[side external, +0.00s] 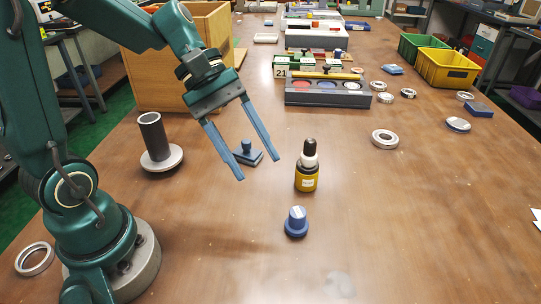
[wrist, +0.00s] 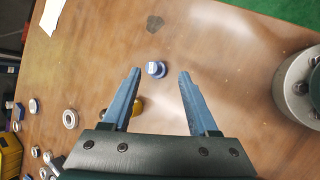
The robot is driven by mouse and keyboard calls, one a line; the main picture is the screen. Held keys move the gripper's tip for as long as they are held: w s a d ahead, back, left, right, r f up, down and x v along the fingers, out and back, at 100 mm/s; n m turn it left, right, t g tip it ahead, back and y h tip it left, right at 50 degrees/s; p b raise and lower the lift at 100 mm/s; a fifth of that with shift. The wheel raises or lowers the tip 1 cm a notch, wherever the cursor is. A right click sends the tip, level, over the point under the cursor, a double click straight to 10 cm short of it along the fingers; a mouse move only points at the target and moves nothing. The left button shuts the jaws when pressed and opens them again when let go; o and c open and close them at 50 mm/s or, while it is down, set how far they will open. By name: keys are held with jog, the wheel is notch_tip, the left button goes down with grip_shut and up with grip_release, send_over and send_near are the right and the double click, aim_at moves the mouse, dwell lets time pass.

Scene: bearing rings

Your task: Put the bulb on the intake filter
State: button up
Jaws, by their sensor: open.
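No piece is plainly marked as the bulb or the intake filter. A small bottle (side external: 306,178) with a yellow label and a black, bulb-like dropper top (side external: 310,147) stands upright on the table. A dark hollow cylinder on a pale round base (side external: 161,160) stands at the left; it may be the filter. A blue knob with a flanged base (side external: 296,222) sits in front of the bottle and shows in the wrist view (wrist: 156,69). My gripper (side external: 258,169) is open and empty above the table, left of the bottle. In the wrist view its left finger partly hides the bottle (wrist: 137,106).
A blue stamp-like piece (side external: 247,153) lies behind my fingers. A pale ring (side external: 384,139) lies to the right. A grey box with coloured discs (side external: 328,99), a wooden box (side external: 165,75) and a yellow bin (side external: 446,70) stand farther back. The front right table is mostly clear.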

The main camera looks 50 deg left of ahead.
jog(key=s+a+r+m+t+y, duration=0.1)
jog(key=s+a+m+t+y, duration=0.3)
jog(key=s+m+y, duration=0.3)
jog(key=shift+s+r+m, duration=0.2)
jog(key=shift+s+m, duration=0.1)
jog(key=shift+m, duration=2.3)
